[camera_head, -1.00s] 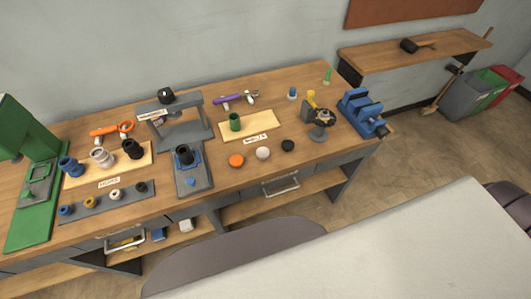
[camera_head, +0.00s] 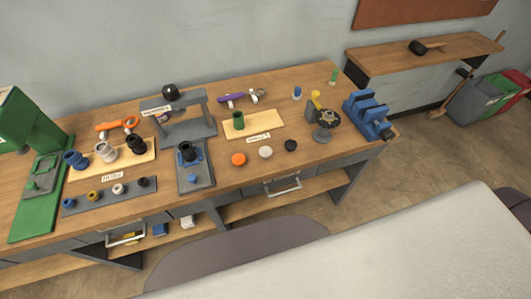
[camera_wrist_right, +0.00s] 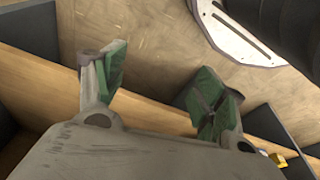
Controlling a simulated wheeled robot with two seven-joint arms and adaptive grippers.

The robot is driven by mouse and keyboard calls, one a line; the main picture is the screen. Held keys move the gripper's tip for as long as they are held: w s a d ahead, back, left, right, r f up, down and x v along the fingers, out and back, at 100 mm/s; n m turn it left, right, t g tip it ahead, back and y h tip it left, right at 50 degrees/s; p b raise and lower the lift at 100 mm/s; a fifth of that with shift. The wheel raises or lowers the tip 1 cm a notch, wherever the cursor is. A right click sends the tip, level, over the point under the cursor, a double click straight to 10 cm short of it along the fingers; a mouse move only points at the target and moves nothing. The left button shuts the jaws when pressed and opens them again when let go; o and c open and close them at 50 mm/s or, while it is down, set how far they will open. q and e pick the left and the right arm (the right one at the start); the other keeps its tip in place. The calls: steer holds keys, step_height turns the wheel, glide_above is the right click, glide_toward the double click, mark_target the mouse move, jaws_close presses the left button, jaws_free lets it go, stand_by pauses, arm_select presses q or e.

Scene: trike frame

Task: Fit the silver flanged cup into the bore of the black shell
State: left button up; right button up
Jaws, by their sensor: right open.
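A small silver-white cup (camera_head: 118,189) stands in a grey strip rack (camera_head: 105,200) at the front left of the bench, between a yellow ring-like part and a black one. It is too small to make out its flange. A black shell (camera_head: 187,152) stands upright in a grey fixture with blue parts (camera_head: 194,172) near the middle of the bench. Another black shell (camera_head: 133,147) stands on a wooden board to its left. My right gripper (camera_wrist_right: 163,84) is open and empty in the right wrist view, with green-padded fingers apart. Neither gripper shows in the head view.
A green press (camera_head: 35,150) stands at the left end of the bench, and a grey arch stand (camera_head: 185,125) behind the fixture. A blue vise (camera_head: 368,113) is at the right end. Orange, white and black discs lie along the front edge. A pale table (camera_head: 380,250) is nearer.

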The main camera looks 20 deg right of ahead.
steer(key=w+a+r, duration=0.1)
steer(key=w+r, duration=0.2)
steer(key=r, duration=0.7)
steer(key=w+a+r+t, duration=0.1)
steer(key=w+r, duration=0.1)
steer(key=r, duration=0.9)
steer(key=w+a+r, duration=0.1)
steer(key=w+r, duration=0.2)
steer(key=r, duration=0.7)
steer(key=w+a+r+n+y, duration=0.3)
steer(key=w+a+r+n, duration=0.45)
steer(key=a+r, duration=0.3)
steer(key=w+d+r+n+g+h, duration=0.3)
steer(key=w+d+r+n, duration=0.3)
steer(key=w, duration=0.4)
steer(key=shift+w+r+n, duration=0.15)
steer(key=shift+r+n, duration=0.3)
steer(key=shift+r, duration=0.35)
steer(key=shift+f, duration=0.15)
